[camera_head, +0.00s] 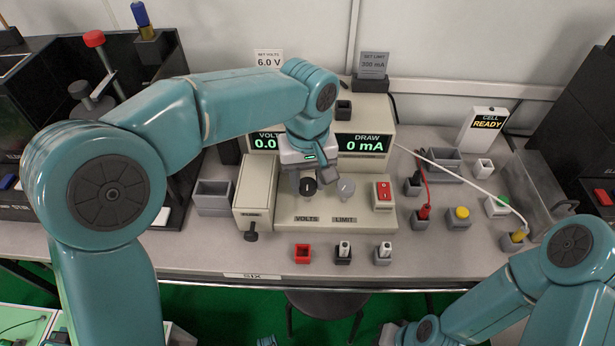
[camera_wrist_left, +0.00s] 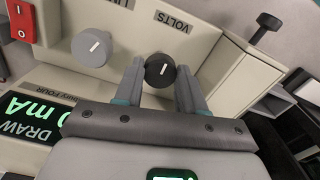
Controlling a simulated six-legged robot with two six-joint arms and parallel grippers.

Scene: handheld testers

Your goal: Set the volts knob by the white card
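The black volts knob (camera_head: 308,187) sits on the tester's sloped front, above the VOLTS label. It shows in the left wrist view (camera_wrist_left: 160,70) with a white pointer line. My left gripper (camera_wrist_left: 160,75) is open, with one finger on each side of this knob; I cannot tell if they touch it. In the head view my left gripper (camera_head: 311,180) hangs just above the knob. The white card (camera_head: 268,60) reads SET VOLTS 6.0 V. The volts display (camera_head: 265,142) is partly hidden by my arm; 0.0 shows. My right gripper (camera_head: 388,335) is barely visible at the bottom edge.
The grey limit knob (camera_head: 345,188) is close to the right of the volts knob, with a red switch (camera_head: 383,191) beyond. A grey card (camera_head: 373,64) reads SET LIMIT 300 mA. Small sockets line the bench front. Red and white leads (camera_head: 455,170) cross the right side.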

